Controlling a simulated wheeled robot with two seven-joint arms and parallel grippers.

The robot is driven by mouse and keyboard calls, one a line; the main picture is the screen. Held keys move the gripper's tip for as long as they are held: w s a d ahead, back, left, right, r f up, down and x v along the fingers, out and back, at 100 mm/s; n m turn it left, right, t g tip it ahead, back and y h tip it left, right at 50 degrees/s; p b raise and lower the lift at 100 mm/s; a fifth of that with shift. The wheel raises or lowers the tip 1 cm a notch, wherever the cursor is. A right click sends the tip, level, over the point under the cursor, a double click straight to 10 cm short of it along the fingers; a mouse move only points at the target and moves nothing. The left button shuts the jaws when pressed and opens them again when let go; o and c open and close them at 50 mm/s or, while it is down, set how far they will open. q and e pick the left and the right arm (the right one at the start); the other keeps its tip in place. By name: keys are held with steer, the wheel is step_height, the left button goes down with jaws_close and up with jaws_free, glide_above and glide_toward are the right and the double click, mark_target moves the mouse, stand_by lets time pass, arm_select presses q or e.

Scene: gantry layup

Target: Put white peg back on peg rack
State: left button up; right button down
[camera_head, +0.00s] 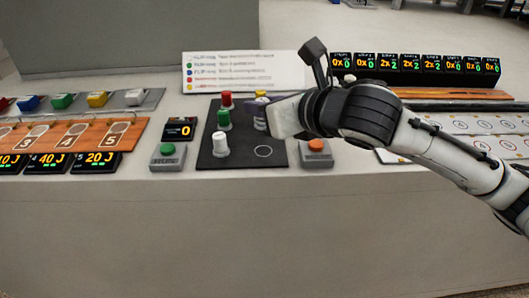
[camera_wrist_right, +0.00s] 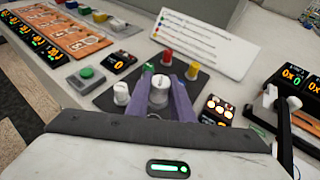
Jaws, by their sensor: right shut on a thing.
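My right gripper (camera_head: 261,113) reaches in from the right over the dark board (camera_head: 245,158). Its purple fingers are shut on a white peg (camera_wrist_right: 160,90), seen upright between them in the right wrist view. Fingers and hand partly hide this peg in the head view. A second white peg (camera_head: 220,144) stands at the board's front left, and it also shows in the right wrist view (camera_wrist_right: 121,93). A green peg (camera_head: 223,119), a red peg (camera_head: 226,99) and a yellow peg (camera_head: 262,94) stand behind. An empty white circle (camera_head: 263,151) marks the board's front right. My left gripper is not in view.
A green button box (camera_head: 167,154) and an orange button box (camera_head: 316,152) flank the board. A small display (camera_head: 179,129) stands at its left. A sign (camera_head: 215,72) stands behind. An orange numbered strip (camera_head: 85,136) lies left; a row of displays (camera_head: 415,68) stands back right.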

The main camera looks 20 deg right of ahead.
glide_above(264, 151)
step_height(264, 151, down, 4)
steer(key=shift+f+b, duration=0.25)
steer(key=shift+b, duration=0.1)
step_height(264, 151, down, 3)
steer(key=shift+f+b, duration=0.1)
steer(key=shift+b, duration=0.3)
steer(key=shift+f, duration=0.1)
steer(key=c, duration=1.5)
jaws_free()
steer(key=shift+c, duration=0.2)
